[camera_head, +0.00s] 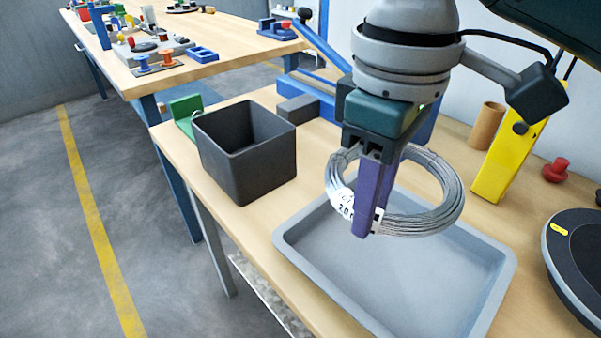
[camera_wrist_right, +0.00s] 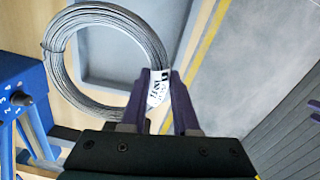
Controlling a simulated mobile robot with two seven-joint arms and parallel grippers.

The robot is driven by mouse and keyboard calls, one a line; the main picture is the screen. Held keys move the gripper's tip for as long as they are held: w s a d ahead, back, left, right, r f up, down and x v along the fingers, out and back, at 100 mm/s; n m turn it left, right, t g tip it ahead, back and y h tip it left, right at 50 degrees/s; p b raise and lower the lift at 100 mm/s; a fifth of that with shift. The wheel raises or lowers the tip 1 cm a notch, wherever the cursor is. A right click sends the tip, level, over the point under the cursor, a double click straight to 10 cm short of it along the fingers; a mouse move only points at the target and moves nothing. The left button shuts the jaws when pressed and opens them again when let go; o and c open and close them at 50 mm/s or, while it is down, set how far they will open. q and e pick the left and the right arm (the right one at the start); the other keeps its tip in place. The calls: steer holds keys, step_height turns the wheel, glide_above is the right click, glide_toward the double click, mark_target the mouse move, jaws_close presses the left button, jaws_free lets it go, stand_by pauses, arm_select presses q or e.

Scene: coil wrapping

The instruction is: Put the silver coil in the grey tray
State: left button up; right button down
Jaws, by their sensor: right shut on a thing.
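The silver coil (camera_head: 428,208) is a ring of bundled wire with a white printed label. My right gripper (camera_head: 368,228), with purple fingers, is shut on the coil at its labelled side and holds it above the grey tray (camera_head: 290,236). In the right wrist view the coil (camera_wrist_right: 62,68) hangs out from between the fingers (camera_wrist_right: 160,85), with the label between them. The tray (camera_wrist_right: 128,68) shows behind the coil there. The tray's visible floor is bare in the head view; part of it is hidden by the coil and gripper. My left gripper is not in view.
A dark square bin (camera_head: 245,155) stands left of the tray. A yellow upright piece (camera_head: 500,160), a cardboard tube (camera_head: 487,125), a red knob (camera_head: 555,169) and a black round device (camera_head: 580,255) lie to the right. A blue frame (camera_head: 322,92) stands behind.

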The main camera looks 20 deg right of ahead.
steer(key=b, duration=0.1)
glide_above(351, 285)
step_height(351, 285, down, 8)
steer(key=shift+f, duration=0.1)
steer(key=shift+f+b, duration=0.65)
steer(key=shift+f, duration=1.45)
steer(key=c, duration=0.9)
jaws_free()
steer(key=shift+f, duration=0.1)
steer(key=shift+c, duration=0.2)
